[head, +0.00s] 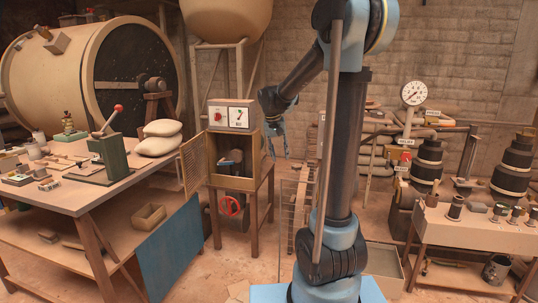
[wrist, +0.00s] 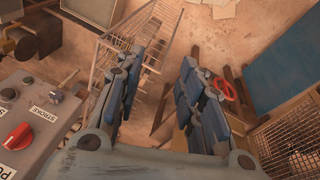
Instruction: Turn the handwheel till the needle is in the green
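The red handwheel (head: 231,205) is low under the open wooden cabinet (head: 213,165); in the wrist view it shows (wrist: 225,88) beyond the right finger. A round white gauge (head: 414,93) stands at the right in the head view. It has a dark and red needle mark, but its reading and any green band are too small to tell. My gripper (head: 278,153) points downward just right of the cabinet, above and apart from the handwheel. In the wrist view my gripper (wrist: 168,58) has its two fingers spread with nothing between them.
A control box (head: 231,115) with a red knob tops the cabinet; it is close at left in the wrist view (wrist: 35,118). A mesh door (head: 193,164) hangs open. A wire rack (wrist: 125,55) stands beside the gripper. A workbench (head: 80,200) is at left.

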